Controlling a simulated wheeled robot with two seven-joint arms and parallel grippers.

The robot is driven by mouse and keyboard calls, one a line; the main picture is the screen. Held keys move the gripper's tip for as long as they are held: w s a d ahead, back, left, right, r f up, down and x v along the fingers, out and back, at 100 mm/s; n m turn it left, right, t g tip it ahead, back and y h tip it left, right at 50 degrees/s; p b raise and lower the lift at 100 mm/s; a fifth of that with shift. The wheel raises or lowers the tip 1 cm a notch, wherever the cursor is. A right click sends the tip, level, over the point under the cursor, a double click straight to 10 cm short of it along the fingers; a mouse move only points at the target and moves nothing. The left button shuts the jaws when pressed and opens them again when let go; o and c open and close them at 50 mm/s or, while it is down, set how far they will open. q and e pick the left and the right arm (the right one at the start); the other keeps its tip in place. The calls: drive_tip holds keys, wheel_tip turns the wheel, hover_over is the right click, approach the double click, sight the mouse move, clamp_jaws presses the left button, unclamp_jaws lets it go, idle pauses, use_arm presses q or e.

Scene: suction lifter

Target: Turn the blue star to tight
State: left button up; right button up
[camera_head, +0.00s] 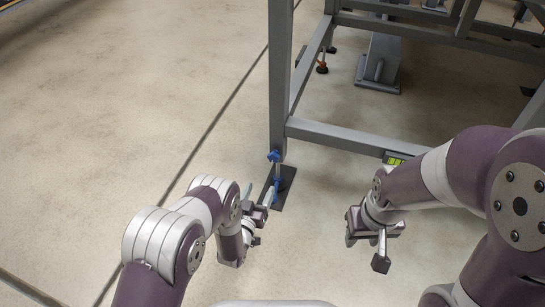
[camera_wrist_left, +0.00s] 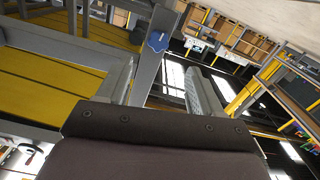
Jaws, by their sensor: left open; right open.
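The blue star (camera_head: 273,156) is a small knob at the foot of the grey frame's near leg. A second blue part (camera_head: 280,183) sits below it, just above a dark floor plate (camera_head: 287,201). My left gripper (camera_head: 257,195) is open, low beside the foot, its fingers just left of and below the star. Whether a finger touches the lower blue part is unclear. In the left wrist view a blue shape (camera_wrist_left: 158,40) shows on a grey post, beyond the fingers. My right gripper (camera_head: 367,240) is open and empty, apart to the right.
The grey frame's leg (camera_head: 279,75) rises above the foot, and a low crossbar (camera_head: 340,138) runs right from it. A small green-lit device (camera_head: 396,160) is by my right arm. Another grey post (camera_head: 381,62) stands behind. The floor at left (camera_head: 120,100) is clear.

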sight(273, 159)
use_arm(q)
drive_tip(key=b+x, duration=0.8)
drive_tip(key=x, duration=0.3)
drive_tip(key=shift+w+d, duration=0.1)
drive_tip(key=shift+w, duration=0.25)
drive_tip(key=shift+w+d+r+b, duration=0.15)
drive_tip(key=shift+w+r+b, duration=0.15)
drive_tip(key=shift+w, duration=0.15)
drive_tip(key=c, duration=1.1)
